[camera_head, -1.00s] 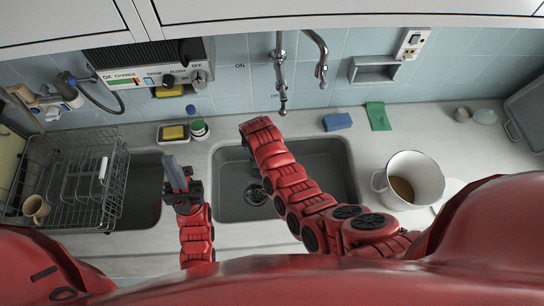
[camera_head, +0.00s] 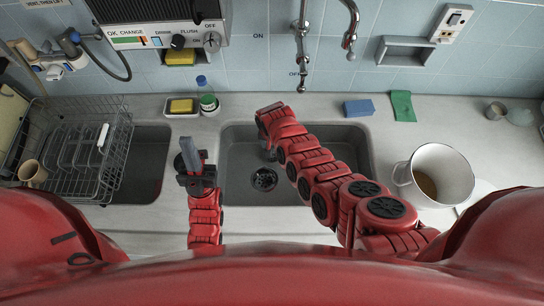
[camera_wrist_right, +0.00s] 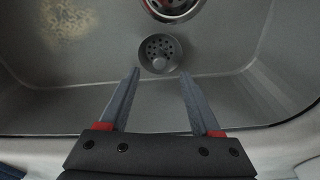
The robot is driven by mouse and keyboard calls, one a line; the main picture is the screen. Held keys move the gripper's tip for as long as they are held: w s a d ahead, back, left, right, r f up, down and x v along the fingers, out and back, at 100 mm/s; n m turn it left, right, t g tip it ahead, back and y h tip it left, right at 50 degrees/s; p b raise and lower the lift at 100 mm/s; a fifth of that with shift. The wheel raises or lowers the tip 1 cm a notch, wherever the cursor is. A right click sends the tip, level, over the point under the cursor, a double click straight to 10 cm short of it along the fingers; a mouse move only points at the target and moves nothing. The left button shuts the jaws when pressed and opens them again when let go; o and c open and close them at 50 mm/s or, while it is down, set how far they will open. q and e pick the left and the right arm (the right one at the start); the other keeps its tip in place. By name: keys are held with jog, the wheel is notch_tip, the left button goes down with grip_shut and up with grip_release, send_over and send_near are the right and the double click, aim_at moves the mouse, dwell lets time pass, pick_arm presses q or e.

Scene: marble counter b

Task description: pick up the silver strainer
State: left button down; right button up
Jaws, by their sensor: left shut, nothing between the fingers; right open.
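The silver strainer (camera_wrist_right: 160,52) lies on the sink floor in the right wrist view, a round perforated metal disc with a small knob. It is beside the round drain (camera_wrist_right: 174,8), which also shows in the head view (camera_head: 264,179). My right gripper (camera_wrist_right: 160,75) is open and empty above the sink, its fingertips on either side of the strainer's near edge as seen from the wrist. In the head view my right arm hides the strainer and most of this gripper. My left gripper (camera_head: 187,153) is shut and empty, above the divider between the sinks.
The grey sink (camera_head: 228,195) has raised walls around the strainer. A faucet (camera_head: 302,50) hangs behind it. A dish rack (camera_head: 75,150) with a cup (camera_head: 32,173) stands left; a white pot (camera_head: 442,155) stands right. A blue sponge (camera_head: 358,108) and green cloth (camera_head: 402,106) lie behind.

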jog(key=f+b, duration=0.4)
jog(key=f, duration=0.1)
jog(key=shift+w+f+b, duration=0.15)
jog(key=shift+w+b, duration=0.2)
jog(key=shift+b, duration=0.05)
jog(key=shift+r, duration=0.2)
jog(key=shift+c, duration=0.2)
grip_shut()
dwell(0.5)
